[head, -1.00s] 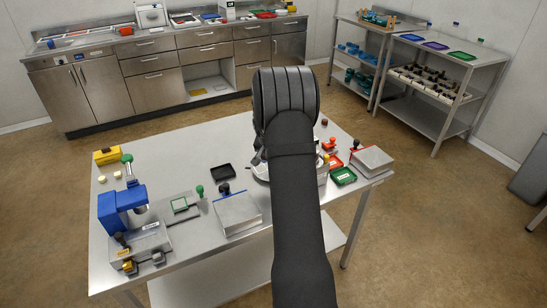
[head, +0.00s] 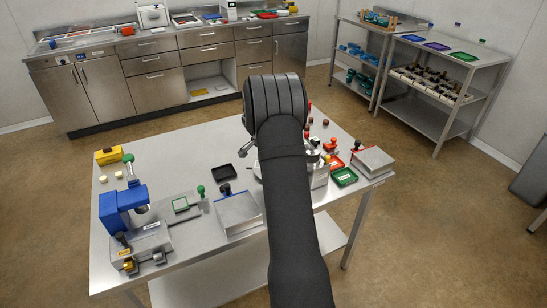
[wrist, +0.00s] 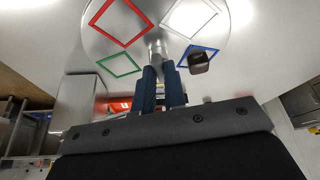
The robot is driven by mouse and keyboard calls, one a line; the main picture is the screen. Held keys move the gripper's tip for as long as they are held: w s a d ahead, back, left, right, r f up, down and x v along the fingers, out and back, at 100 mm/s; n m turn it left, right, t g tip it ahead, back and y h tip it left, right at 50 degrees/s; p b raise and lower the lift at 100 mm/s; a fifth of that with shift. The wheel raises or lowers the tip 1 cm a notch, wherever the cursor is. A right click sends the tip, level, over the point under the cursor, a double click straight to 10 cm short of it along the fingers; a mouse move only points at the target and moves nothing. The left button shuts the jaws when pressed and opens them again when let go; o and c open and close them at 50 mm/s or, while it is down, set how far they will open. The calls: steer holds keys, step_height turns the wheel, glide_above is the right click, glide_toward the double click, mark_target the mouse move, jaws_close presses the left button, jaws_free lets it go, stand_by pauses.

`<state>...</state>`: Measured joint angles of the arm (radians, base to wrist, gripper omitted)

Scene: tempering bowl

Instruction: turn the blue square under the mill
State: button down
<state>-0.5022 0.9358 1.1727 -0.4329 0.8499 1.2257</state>
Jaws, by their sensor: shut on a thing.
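A round grey turntable (wrist: 157,12) fills the top of the wrist view and bears red (wrist: 122,44), white (wrist: 190,38), green (wrist: 120,64) and blue outlined squares. The blue square (wrist: 184,68) is at the lower right of the disc, partly covered by a dark rounded knob (wrist: 200,61). My gripper (wrist: 160,72) is shut on a slim silver post (wrist: 154,46) between the green and blue squares. In the head view my arm hides the gripper and most of the turntable. I cannot make out the mill for certain.
A blue press (head: 122,208) stands at the table's left. A black tray (head: 223,173) and a grey block (head: 238,213) lie left of my arm. A green tray (head: 344,177) and another block (head: 372,161) are at the right. The table's back left is mostly clear.

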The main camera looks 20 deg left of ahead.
steer(key=shift+w+a+m+g+h, duration=0.15)
steer(key=shift+m+g+h, duration=0.3)
steer(key=shift+m, duration=1.1)
steer(key=shift+w+a+m+g+h, duration=0.1)
steer(key=shift+m+g+h, duration=0.3)
steer(key=shift+m, duration=1.15)
steer(key=shift+w+a+m+g+h, duration=0.15)
steer(key=shift+m+g, duration=0.4)
steer(key=shift+m, duration=0.9)
steer(key=shift+d+m+g+h, duration=0.15)
steer(key=shift+m+g, duration=0.35)
steer(key=shift+m, duration=0.95)
steer(key=shift+w+m+g, duration=0.15)
steer(key=shift+m+g, duration=0.3)
steer(key=shift+m, duration=0.7)
steer(key=shift+w+m+g, duration=0.1)
steer(key=shift+m+g, duration=0.35)
steer(key=shift+m, duration=0.7)
steer(key=shift+w+m+g, duration=0.15)
steer(key=shift+m+g, duration=0.55)
steer(key=shift+m, duration=1.3)
steer(key=shift+d+m+y, duration=0.1)
steer(key=shift+m+y, duration=0.4)
steer(key=shift+y, duration=0.05)
steer(key=c, duration=1.5)
jaws_free()
